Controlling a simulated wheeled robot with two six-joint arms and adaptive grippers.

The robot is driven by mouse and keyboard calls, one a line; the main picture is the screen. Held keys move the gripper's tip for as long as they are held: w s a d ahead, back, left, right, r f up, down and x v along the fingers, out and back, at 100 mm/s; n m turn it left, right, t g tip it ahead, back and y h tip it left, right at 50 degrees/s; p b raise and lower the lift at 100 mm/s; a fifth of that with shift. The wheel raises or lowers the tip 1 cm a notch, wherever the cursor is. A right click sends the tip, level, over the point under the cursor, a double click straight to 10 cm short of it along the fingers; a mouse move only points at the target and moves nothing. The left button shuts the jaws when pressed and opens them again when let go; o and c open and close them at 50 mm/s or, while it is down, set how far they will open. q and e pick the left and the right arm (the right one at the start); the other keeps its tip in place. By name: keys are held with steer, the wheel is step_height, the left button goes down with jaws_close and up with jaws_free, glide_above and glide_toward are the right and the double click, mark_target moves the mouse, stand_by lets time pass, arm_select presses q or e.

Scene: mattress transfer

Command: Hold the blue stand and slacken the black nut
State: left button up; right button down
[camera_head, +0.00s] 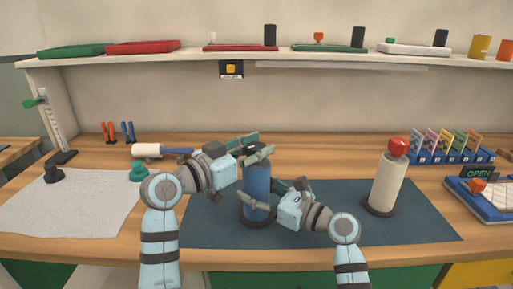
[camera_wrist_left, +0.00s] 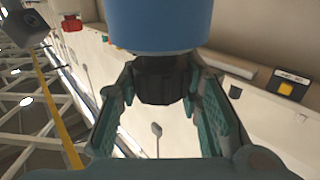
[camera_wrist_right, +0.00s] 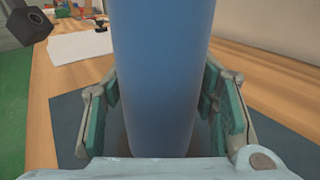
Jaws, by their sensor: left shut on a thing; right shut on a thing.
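The blue stand (camera_head: 257,182) is an upright column on a dark round base, on the dark mat. My left gripper (camera_head: 258,147) is at the top of the stand. In the left wrist view the black nut (camera_wrist_left: 160,78) sits at the end of the stand (camera_wrist_left: 160,22), between the left gripper's green-padded fingers, which are shut on it. My right gripper (camera_head: 262,197) is shut around the lower part of the blue stand, which also fills the middle of the right wrist view (camera_wrist_right: 162,75). In the head view the nut is hidden by the left gripper.
A cream stand (camera_head: 388,183) with a red top (camera_head: 398,147) is upright to the right on the mat (camera_head: 330,220). A white cloth (camera_head: 80,215) lies at the left. A mallet (camera_head: 147,150) lies behind my left arm. A blue rack (camera_head: 450,153) stands at the back right.

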arm_select(q)
steer(key=shift+t+y, duration=0.3)
steer(key=shift+t, duration=0.1)
steer(key=o, duration=1.2)
steer(key=v, duration=1.2)
steer(key=w+a+m+g+h, duration=0.3)
steer(key=w+g+h, duration=0.1)
steer(key=w+g, duration=0.15)
steer(key=shift+m+g, duration=0.25)
steer(key=shift+m, duration=0.35)
steer(key=x, duration=0.4)
steer(key=s+x, duration=0.1)
steer(key=x, duration=0.6)
steer(key=shift+d+r, duration=0.1)
steer(key=shift+d, duration=0.45)
